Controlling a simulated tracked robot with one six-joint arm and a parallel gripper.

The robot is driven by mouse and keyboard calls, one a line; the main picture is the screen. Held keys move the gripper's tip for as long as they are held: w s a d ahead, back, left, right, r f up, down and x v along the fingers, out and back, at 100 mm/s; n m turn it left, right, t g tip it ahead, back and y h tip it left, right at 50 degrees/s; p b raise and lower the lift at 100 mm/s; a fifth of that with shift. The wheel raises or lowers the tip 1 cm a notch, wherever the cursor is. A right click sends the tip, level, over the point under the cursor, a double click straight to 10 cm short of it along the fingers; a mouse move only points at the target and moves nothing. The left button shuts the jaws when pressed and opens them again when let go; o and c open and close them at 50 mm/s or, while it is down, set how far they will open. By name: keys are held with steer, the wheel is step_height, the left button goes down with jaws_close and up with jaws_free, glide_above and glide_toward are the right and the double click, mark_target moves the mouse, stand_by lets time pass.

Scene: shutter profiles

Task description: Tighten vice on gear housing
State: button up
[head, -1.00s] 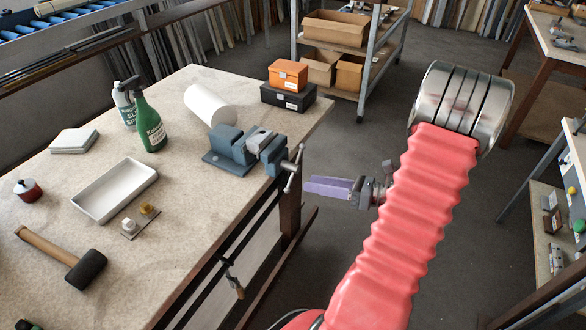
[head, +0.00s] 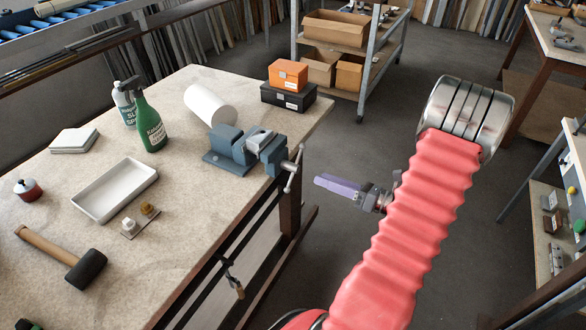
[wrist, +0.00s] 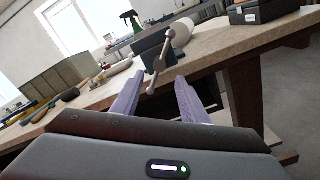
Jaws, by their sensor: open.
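The blue-grey vice (head: 228,149) stands at the right edge of the bench, with a light grey metal part, likely the gear housing (head: 260,137), between its jaws. Whether the jaws press tight on it cannot be told. The vice's metal handle (head: 293,168) hangs steeply tilted off the bench edge. My gripper (head: 326,182), with purple fingers, is to the right of the handle, apart from it and off the bench. In the wrist view my gripper (wrist: 152,96) is open and empty, and the handle (wrist: 160,62) shows ahead between and beyond the fingertips.
The bench (head: 200,250) also holds a white roll (head: 210,105), orange and black boxes (head: 288,75), a green spray bottle (head: 150,124), a white tray (head: 115,190) and a mallet (head: 62,258). A shelf trolley (head: 345,45) stands behind. The floor around my gripper is clear.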

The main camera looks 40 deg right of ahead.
mark_target(294, 166)
steer(key=x, duration=1.1)
steer(key=shift+w, duration=0.2)
jaws_close()
stand_by(0.4)
steer(key=shift+a, duration=0.15)
steer(key=shift+s, duration=0.1)
